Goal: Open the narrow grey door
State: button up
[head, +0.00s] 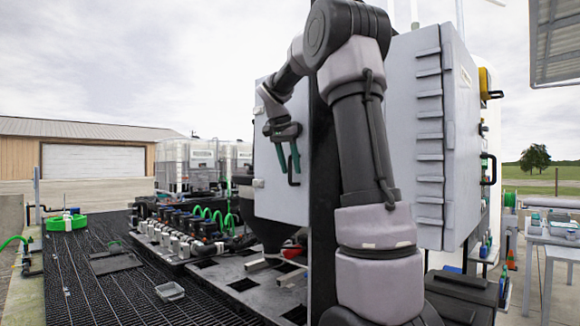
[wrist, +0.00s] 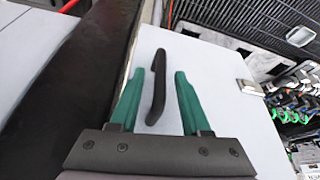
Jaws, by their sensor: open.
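The narrow grey door (head: 276,199) is a pale flat panel left of my arm in the head view, and it appears shut. It also fills the middle of the wrist view (wrist: 215,95). Its black bar handle (wrist: 158,86) lies between the two green fingers of my gripper (wrist: 158,74) in the wrist view, with a gap on each side. In the head view my gripper (head: 289,163) is open in front of the door, beside the handle (head: 293,170). I cannot tell whether the fingers are deep enough to surround the handle. My arm hides the door's right side.
A dark post (wrist: 85,65) stands close left of the door in the wrist view. A hinge (wrist: 250,88) sits on the door's far edge. A larger grey cabinet (head: 418,150) is right of my arm. Valves and green hoses (head: 205,215) crowd the left; grating (head: 100,275) is mostly clear.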

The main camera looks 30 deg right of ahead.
grip_shut()
dwell(1.4)
